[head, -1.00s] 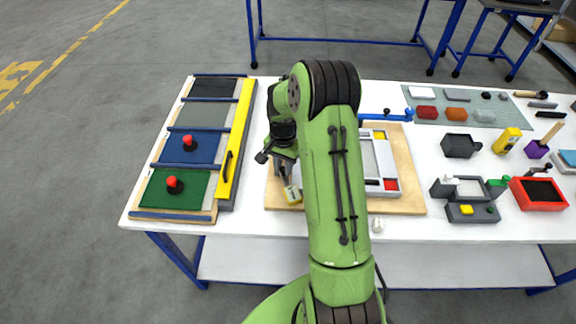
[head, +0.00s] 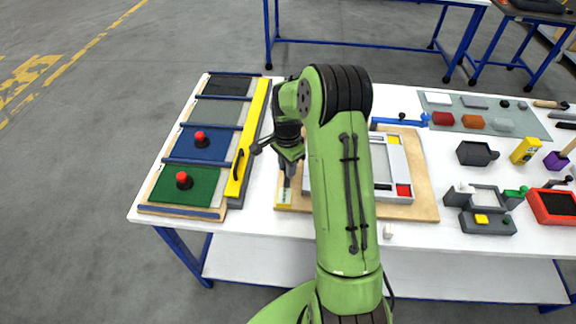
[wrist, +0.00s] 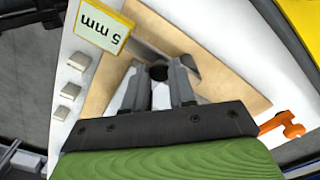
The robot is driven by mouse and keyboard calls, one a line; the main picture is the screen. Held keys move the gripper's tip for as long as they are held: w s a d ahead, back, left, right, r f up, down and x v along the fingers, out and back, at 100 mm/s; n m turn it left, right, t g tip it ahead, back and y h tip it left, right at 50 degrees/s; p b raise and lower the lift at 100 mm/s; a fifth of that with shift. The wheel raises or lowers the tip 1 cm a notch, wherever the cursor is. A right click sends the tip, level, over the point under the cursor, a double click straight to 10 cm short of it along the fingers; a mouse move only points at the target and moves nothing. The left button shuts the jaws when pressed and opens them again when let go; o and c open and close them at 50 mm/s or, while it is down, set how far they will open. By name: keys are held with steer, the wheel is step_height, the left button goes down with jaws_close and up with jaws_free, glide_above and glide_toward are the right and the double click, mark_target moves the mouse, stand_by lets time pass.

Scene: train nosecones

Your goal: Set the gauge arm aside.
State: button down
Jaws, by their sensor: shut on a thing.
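The gauge arm is a grey bar with a yellow-edged "5 mm" plate (wrist: 103,27). The plate also shows in the head view (head: 284,197), at the left front edge of the wooden board (head: 425,200). My gripper (wrist: 158,85) is shut on a dark round knob (wrist: 158,72) that appears to belong to the gauge arm. In the head view my gripper (head: 288,172) is just behind the plate, over the board's left edge. My arm hides the middle of the board and part of the grey-white frame (head: 398,160) on it.
A yellow bar (head: 246,145) with a black handle stands close left, beside panels with red knobs (head: 184,180). A blue lever (head: 400,121) lies behind the board. An orange lever (wrist: 282,128) and small off-white blocks (wrist: 70,90) show in the wrist view. Fixtures (head: 485,205) stand right.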

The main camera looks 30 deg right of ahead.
steer(key=c, duration=0.9)
jaws_free()
steer(key=shift+c, duration=0.2)
steer(key=shift+r, duration=0.15)
step_height(320, 180, up, 16)
steer(key=p, duration=0.1)
steer(key=shift+f, duration=0.2)
steer(key=s+a+r+n+t+h, duration=0.1)
steer(key=s+a+r+n+t, duration=0.2)
steer(key=s+a+r+n, duration=0.85)
steer(key=s+a+f+n+t, duration=0.1)
steer(key=s+f+n, duration=0.1)
steer(key=s, duration=0.4)
steer(key=s+a+f+n+t+y, duration=0.1)
steer(key=s+f+n, duration=0.1)
steer(key=s, duration=0.5)
steer(key=shift+a+n+t, duration=0.2)
steer(key=shift+n+t, duration=0.1)
steer(key=shift+n, duration=0.25)
